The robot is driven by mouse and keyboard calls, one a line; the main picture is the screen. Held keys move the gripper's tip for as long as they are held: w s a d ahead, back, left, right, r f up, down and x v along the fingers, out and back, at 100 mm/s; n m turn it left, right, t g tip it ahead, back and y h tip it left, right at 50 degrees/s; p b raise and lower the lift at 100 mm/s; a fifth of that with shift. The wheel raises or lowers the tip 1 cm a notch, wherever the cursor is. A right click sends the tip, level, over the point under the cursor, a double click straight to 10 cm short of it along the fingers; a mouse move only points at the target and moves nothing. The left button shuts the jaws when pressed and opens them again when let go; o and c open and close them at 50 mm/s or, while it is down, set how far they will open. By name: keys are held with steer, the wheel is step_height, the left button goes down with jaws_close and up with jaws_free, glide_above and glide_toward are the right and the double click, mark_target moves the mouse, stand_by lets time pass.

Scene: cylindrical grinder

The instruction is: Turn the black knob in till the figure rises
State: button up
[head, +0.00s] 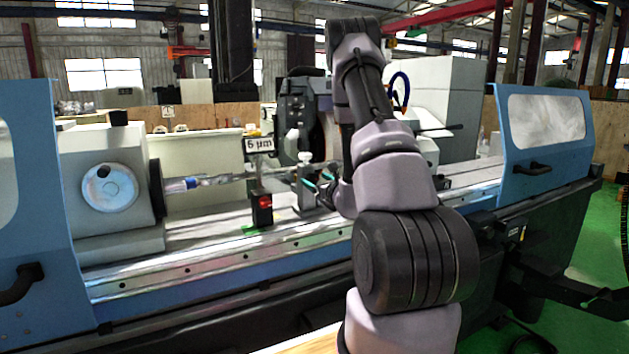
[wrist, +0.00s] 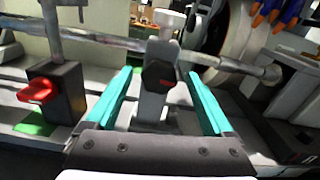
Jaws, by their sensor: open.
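The black knob (wrist: 158,76) is a dark faceted knob with a small red mark, on the front of a grey upright rest (wrist: 152,107). In the wrist view my gripper (wrist: 158,82) is open, with one teal finger on each side of the knob; I cannot tell whether either finger touches it. In the head view my gripper (head: 318,183) is beside the rest (head: 305,184), and the knob is not clear there. The figure is a small display sign reading "5 µm" (head: 259,144), on a post above a dark block with a red knob (head: 265,202).
A long shaft (wrist: 120,42) runs behind the rest, with a grinding wheel (wrist: 238,45) at the right in the wrist view. The red knob (wrist: 38,91) is left of my gripper. Blue machine doors (head: 545,140) stand open at both sides.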

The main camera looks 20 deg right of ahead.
steer(key=shift+w, duration=0.6)
jaws_close()
steer(key=c, duration=1.4)
jaws_free()
steer(key=c, duration=1.4)
jaws_free()
steer(key=c, duration=1.4)
jaws_free()
steer(key=m, duration=0.3)
steer(key=c, duration=1.4)
jaws_free()
steer(key=shift+d+m, duration=0.1)
steer(key=shift+m, duration=1.8)
steer(key=c, duration=1.4)
jaws_free()
